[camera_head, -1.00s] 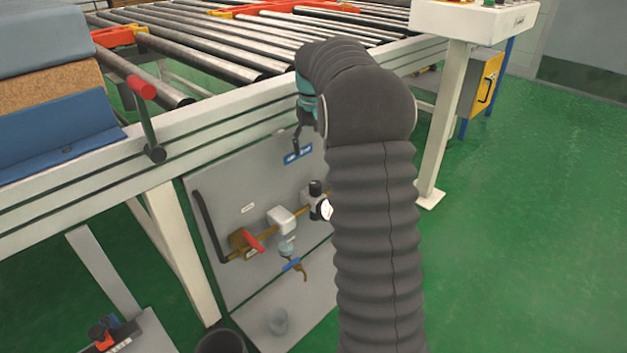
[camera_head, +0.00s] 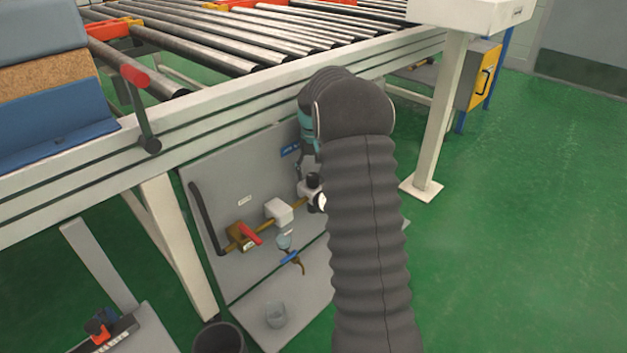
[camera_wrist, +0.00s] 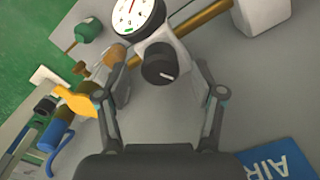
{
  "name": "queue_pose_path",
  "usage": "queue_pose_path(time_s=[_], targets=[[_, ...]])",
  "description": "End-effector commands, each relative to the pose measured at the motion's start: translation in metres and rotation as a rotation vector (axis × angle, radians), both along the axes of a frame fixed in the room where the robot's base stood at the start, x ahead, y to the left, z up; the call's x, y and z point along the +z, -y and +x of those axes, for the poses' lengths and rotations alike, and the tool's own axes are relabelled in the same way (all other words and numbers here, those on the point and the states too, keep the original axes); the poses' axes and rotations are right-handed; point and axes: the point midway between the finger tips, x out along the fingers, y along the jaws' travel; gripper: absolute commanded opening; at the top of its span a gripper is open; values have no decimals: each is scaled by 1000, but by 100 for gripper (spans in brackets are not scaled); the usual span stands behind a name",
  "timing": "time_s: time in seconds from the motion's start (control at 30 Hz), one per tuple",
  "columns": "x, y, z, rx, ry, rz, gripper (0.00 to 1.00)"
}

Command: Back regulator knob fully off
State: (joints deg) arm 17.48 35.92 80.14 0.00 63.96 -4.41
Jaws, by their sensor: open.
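The regulator (camera_head: 307,190) is a pale block on a brass pipe, with a round black knob on top, partly hidden by my arm in the head view. In the wrist view, the black knob (camera_wrist: 158,63) has a white mark on its face and sits below the white dial gauge (camera_wrist: 138,14). My gripper (camera_wrist: 163,70) is open, with one finger on each side of the knob and visible gaps between. I cannot tell whether the tips reach its depth. In the head view my gripper is mostly hidden behind my arm.
A clear cup (camera_head: 276,315) stands below. The conveyor frame (camera_head: 215,125) runs above the panel. A yellow lever (camera_wrist: 78,102) lies left of my gripper.

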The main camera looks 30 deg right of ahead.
Motion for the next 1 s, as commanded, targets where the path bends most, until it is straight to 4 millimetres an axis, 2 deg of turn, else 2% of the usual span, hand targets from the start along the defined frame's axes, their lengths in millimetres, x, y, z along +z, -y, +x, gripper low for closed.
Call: queue_pose_path(time_s=[0.03, 0.2, 0.57, 0.67, 0.8, 0.83, 1.0], targets=[[-8, 0, 0, 0, -3, 1, 68], [-21, 0, 0, 0, 0, 0, 68], [-25, 0, 0, 0, 0, 0, 68], [-25, 0, 0, 1, 0, 0, 46], [-25, 0, 0, 0, 0, 0, 11], [-25, 0, 0, 1, 0, 0, 8], [-25, 0, 0, 6, 0, 0, 8]])
